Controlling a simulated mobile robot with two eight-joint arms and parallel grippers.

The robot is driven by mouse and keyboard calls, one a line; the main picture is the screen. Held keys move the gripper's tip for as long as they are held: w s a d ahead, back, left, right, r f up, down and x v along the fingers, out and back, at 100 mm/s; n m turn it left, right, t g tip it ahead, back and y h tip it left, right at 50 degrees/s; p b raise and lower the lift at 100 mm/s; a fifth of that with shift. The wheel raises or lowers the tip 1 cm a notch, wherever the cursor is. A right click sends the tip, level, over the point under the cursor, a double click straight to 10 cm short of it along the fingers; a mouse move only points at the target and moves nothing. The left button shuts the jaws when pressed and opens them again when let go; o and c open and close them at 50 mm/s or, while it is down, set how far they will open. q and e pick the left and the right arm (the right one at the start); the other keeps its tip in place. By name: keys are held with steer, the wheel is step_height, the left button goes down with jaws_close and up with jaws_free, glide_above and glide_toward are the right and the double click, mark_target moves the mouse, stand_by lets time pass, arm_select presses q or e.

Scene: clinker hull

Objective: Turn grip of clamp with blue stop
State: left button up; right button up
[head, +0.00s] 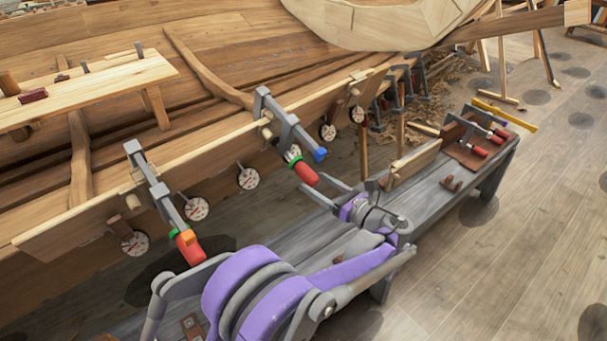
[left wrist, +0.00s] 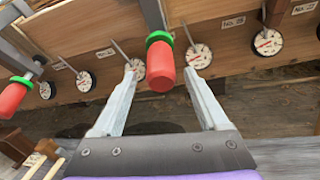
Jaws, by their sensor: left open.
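The clamp with the blue stop (head: 320,155) sits on the edge plank of the hull in the head view. Its grey bar (head: 285,125) slants down to a red grip (head: 306,174). In the left wrist view the red grip (left wrist: 160,70) hangs below a green ring (left wrist: 158,38); the blue stop does not show there. My left gripper (head: 313,183) is open, its fingertips by the grip's lower end. In the wrist view the grip appears between the two fingertips (left wrist: 164,72), with a gap on each side. My right gripper is not in view.
Another clamp with an orange stop (head: 188,237) and red grip hangs to the left. Several dial gauges (head: 197,208) line the hull plank. A grey bench (head: 440,205) below my arm carries a wooden block (head: 415,162) and more clamps (head: 480,150). Floor at right is mostly clear.

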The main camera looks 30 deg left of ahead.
mark_target(302, 174)
arm_select(q)
steer(key=x, duration=0.6)
steer(key=shift+w, duration=0.1)
jaws_close()
